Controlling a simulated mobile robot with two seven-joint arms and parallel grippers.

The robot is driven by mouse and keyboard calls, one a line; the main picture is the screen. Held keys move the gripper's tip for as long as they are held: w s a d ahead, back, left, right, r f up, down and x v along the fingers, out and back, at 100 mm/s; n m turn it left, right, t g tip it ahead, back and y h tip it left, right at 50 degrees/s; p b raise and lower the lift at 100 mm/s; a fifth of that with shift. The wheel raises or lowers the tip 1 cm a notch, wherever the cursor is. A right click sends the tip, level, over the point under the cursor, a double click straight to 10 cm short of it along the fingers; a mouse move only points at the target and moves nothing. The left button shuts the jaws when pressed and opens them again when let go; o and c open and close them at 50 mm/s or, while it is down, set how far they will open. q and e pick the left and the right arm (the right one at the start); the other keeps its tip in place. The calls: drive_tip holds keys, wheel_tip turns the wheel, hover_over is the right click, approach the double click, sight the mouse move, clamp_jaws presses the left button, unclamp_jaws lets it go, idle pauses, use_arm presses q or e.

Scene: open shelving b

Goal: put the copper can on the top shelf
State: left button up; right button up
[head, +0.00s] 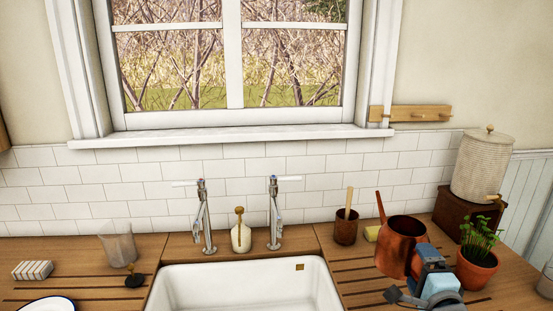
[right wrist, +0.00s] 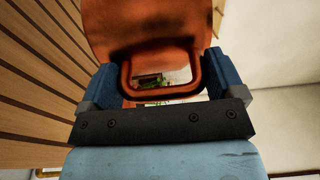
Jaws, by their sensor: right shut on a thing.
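The copper can (head: 398,248), a watering can with a thin spout up at its left, is over the slatted right side of the counter. My right gripper (head: 432,258) is at its right side, shut on its handle. In the right wrist view the can (right wrist: 150,28) fills the top, with its looped handle between the two blue fingers of the gripper (right wrist: 158,80). I cannot tell whether the can's base touches the counter. No top shelf is clearly visible. My left gripper is not in view.
A potted plant (head: 477,268) stands close to the right of my gripper. Behind are a brown cup (head: 345,231), a yellow sponge (head: 371,233) and a ribbed dispenser (head: 480,168) on a wooden box. The white sink (head: 240,285) and taps are to the left.

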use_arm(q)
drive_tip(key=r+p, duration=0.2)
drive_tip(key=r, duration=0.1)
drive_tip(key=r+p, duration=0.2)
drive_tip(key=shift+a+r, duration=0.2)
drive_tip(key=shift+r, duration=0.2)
use_arm(e)
drive_tip(key=s+a+f+y, duration=0.1)
drive_tip(key=s+a+f, duration=0.1)
drive_tip(key=s+a, duration=0.7)
drive_tip(key=shift+f+n, duration=0.4)
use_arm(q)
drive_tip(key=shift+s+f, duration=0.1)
use_arm(e)
drive_tip(key=shift+s, duration=0.15)
